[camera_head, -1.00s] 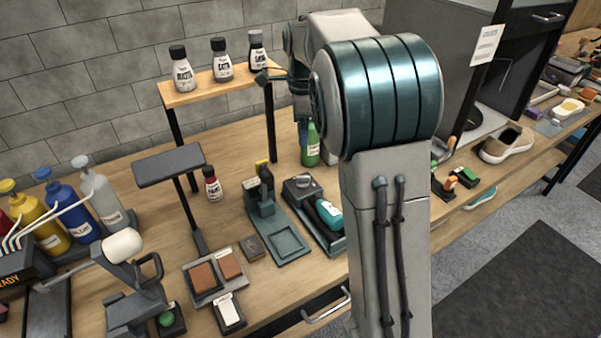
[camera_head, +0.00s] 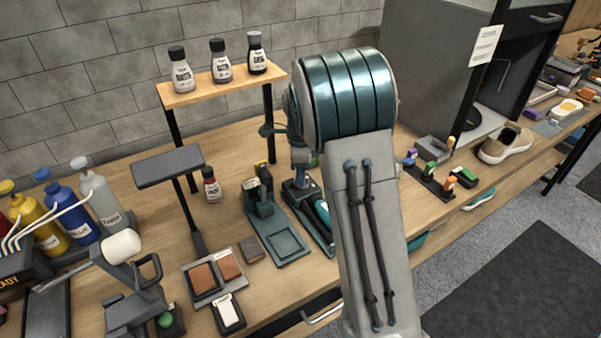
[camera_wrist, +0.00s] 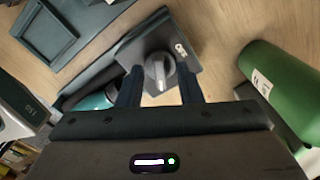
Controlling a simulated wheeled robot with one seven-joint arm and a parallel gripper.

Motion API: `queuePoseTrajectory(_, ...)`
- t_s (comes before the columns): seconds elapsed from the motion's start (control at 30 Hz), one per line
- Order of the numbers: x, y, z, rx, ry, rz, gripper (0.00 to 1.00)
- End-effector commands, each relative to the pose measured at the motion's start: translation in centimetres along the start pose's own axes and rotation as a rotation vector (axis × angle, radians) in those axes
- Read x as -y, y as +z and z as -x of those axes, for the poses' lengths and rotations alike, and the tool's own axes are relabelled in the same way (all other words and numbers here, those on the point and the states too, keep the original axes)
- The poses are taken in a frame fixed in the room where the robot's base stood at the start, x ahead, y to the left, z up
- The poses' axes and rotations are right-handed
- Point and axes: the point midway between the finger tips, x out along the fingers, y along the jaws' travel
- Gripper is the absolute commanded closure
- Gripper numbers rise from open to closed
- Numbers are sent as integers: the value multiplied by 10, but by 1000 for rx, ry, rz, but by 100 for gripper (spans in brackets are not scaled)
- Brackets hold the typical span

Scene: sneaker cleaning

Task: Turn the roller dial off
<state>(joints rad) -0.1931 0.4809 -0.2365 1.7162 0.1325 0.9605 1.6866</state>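The roller dial (camera_wrist: 158,68) is a grey round knob with a raised ridge on a dark base plate (camera_wrist: 130,48). A small white label (camera_wrist: 181,47) sits beside the knob, too small to read surely. My gripper (camera_wrist: 159,76) is open, with one dark blue finger on each side of the knob. I cannot tell whether the fingers touch it. In the head view, the dial's dark unit (camera_head: 302,192) shows just under my gripper, at the end of a tray; my arm hides much of it.
A green bottle (camera_wrist: 278,85) stands close to the right of my gripper in the wrist view. A teal bottle (camera_wrist: 95,99) lies to the left. A dark stand with a square tray (camera_head: 284,246) is left of the dial unit. A shelf (camera_head: 222,88) with small bottles stands behind.

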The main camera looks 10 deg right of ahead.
Motion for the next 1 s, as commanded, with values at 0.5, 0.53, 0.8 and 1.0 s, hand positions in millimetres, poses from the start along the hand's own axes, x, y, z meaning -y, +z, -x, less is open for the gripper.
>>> queuePoseTrajectory(0.5,0,0,-4,0,0,0,100)
queuePoseTrajectory(0.53,0,0,-4,0,0,0,100)
queuePoseTrajectory(0.8,0,0,-4,0,0,18,100)
queuePoseTrajectory(1.0,0,0,-4,0,-1,100,100)
